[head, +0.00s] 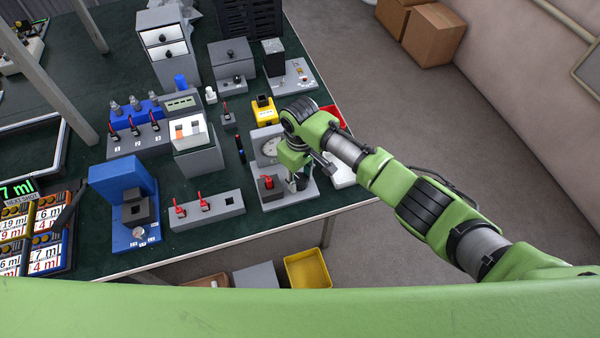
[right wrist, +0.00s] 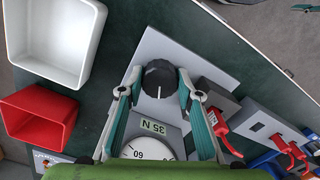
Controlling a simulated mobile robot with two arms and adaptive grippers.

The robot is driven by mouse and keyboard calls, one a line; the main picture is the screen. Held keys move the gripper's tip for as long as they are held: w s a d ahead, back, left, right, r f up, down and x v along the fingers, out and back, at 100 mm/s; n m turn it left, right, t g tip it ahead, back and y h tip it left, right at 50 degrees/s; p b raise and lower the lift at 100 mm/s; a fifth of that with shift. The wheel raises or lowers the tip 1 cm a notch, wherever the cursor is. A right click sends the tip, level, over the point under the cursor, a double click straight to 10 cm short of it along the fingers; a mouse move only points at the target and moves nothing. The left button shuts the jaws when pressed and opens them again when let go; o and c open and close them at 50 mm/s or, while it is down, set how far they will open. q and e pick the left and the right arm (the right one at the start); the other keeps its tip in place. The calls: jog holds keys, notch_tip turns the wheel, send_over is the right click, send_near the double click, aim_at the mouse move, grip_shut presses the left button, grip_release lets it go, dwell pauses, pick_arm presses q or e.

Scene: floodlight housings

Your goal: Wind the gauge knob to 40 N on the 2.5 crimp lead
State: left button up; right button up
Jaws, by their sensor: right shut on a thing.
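The pull gauge (head: 268,152) stands near the table's front right corner, with a round white dial. The dial also shows in the right wrist view (right wrist: 146,149), partly cut off by my own wrist, above it a small readout (right wrist: 153,127) of 35 N. The black gauge knob (right wrist: 159,79) has a white pointer line and sits between my right fingers. My right gripper (head: 300,180) is shut on the knob, which it hides in the head view. A red-handled crimp lead (head: 268,182) sits in a dark block on the gauge's plate. My left gripper is out of view.
A grey holder (head: 207,212) with two red leads stands left of the gauge, and a blue press (head: 122,200) farther left. A yellow block (head: 264,110) is behind it. A red bin (right wrist: 38,116) and a white bin (right wrist: 56,38) lie beside the gauge.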

aim_at(300, 179)
jog(key=shift+m+p, duration=0.3)
jog(key=shift+m, duration=0.2)
jog(key=o, duration=1.1)
jog(key=shift+r, duration=0.1)
notch_tip(300, 179, up, 12)
